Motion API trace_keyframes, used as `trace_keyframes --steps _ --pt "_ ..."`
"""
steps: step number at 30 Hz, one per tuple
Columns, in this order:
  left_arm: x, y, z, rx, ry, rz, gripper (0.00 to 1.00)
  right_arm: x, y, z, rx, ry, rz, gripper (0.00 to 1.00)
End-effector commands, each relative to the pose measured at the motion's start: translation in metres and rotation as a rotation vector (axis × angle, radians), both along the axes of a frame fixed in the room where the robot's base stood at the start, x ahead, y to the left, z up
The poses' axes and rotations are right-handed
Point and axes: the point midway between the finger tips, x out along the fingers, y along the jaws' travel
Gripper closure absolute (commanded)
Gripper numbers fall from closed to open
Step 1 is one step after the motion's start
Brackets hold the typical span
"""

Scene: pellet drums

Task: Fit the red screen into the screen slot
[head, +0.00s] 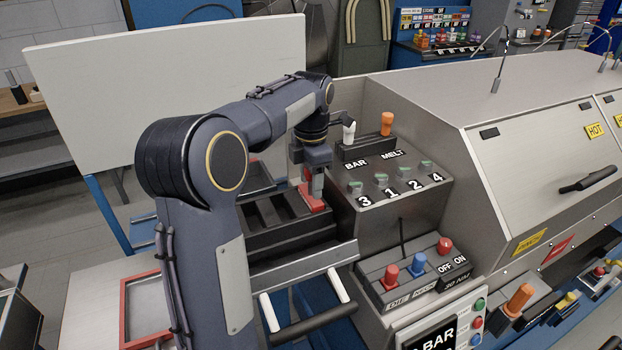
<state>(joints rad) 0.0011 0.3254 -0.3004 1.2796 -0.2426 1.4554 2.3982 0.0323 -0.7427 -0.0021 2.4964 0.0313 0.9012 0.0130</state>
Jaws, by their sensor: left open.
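My left gripper (314,186) points down over a dark slotted block (287,238) beside the machine. It is open, with its fingertips at a small red piece (312,200) on the block's right end. The red piece may be the red screen; its shape is partly hidden by the gripper, and I cannot tell whether the fingers touch it. Dark slots show in the block to the left of the red piece, partly hidden by my arm. I cannot tell which opening is the screen slot. My right gripper is not in view.
A red square frame (124,312) lies on the pale table at lower left. A black handle (312,322) on white arms sticks out in front. Right of the block stand a numbered control panel (395,180) and a switch box (415,272). A large white board (150,90) stands behind.

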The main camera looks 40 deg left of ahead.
Motion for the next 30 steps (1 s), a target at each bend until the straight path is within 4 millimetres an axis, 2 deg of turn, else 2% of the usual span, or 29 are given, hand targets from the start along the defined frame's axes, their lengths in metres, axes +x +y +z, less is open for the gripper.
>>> trace_keyframes --steps 4,12,15,19,30 --pt "0.001 0.000 0.015 0.001 -0.004 -0.001 0.50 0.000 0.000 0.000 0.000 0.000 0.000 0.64" --pt "0.001 0.000 0.061 0.002 -0.005 -0.001 0.50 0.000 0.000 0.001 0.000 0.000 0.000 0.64" --pt "0.001 0.000 0.071 0.001 -0.004 -0.001 0.50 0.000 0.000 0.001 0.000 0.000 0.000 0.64" --pt "0.001 0.000 0.078 0.001 -0.003 0.000 0.50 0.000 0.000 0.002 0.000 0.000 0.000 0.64" --pt "0.000 0.000 0.078 0.000 -0.002 0.000 0.50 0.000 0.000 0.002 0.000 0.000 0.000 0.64"
